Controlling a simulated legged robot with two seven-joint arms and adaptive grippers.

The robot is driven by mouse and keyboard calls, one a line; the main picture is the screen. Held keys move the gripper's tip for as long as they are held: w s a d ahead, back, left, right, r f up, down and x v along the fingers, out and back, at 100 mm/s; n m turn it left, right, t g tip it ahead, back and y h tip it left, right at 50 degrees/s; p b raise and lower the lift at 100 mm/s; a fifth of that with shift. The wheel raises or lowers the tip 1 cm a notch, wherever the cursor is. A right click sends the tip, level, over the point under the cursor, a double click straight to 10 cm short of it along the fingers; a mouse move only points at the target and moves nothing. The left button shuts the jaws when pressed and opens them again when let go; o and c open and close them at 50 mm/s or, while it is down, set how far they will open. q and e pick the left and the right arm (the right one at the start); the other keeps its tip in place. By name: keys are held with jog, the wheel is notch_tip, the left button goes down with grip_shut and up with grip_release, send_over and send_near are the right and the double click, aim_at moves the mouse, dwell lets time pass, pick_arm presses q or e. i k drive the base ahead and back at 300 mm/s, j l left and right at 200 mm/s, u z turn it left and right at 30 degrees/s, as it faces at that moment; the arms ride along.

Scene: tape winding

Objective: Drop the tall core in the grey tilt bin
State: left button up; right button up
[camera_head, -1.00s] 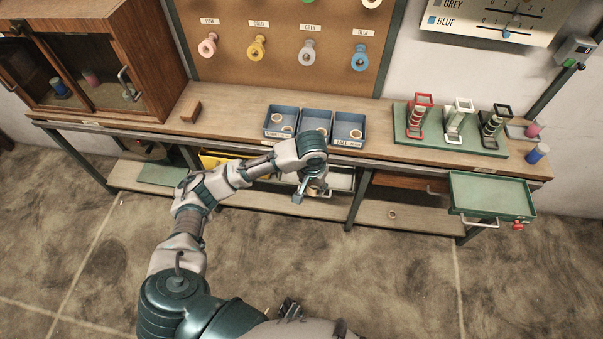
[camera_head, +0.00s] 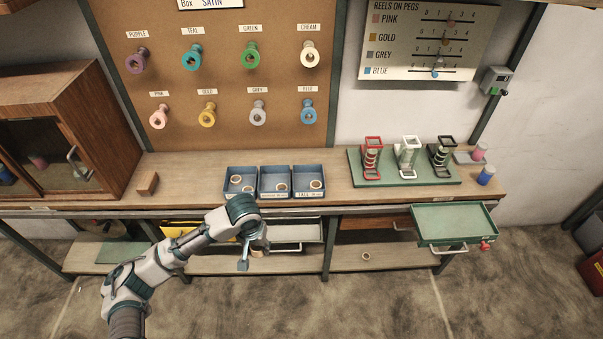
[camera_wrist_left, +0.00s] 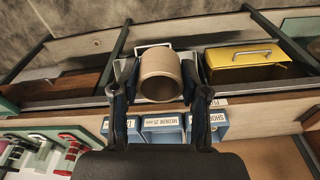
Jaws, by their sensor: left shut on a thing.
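My left gripper (camera_head: 254,258) is below the bench top's front edge, in front of the grey tilt bin (camera_head: 305,231). It is shut on a tan cardboard core (camera_head: 258,252), mostly hidden by the gripper in the head view. The wrist view shows the core (camera_wrist_left: 161,68) clearly, between the two fingers (camera_wrist_left: 160,100), its open end facing the camera. Behind the core, the grey bin and its pale handle (camera_wrist_left: 152,46) are partly covered. I cannot tell whether the core is over the bin's opening. My right gripper is not in view.
A yellow bin (camera_head: 180,229) hangs left of the grey one. Three blue trays (camera_head: 274,194) with cores stand on the bench above. A green drawer tray (camera_head: 455,224) sticks out at the right. A loose ring (camera_head: 366,256) lies on the lower shelf.

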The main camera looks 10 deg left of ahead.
aim_at(286, 240)
jog(key=i+j+u, duration=0.25)
jog(key=i, duration=0.5)
jog(key=i+j+u, duration=0.1)
jog(key=i+u, duration=0.15)
jog(key=i, duration=0.45)
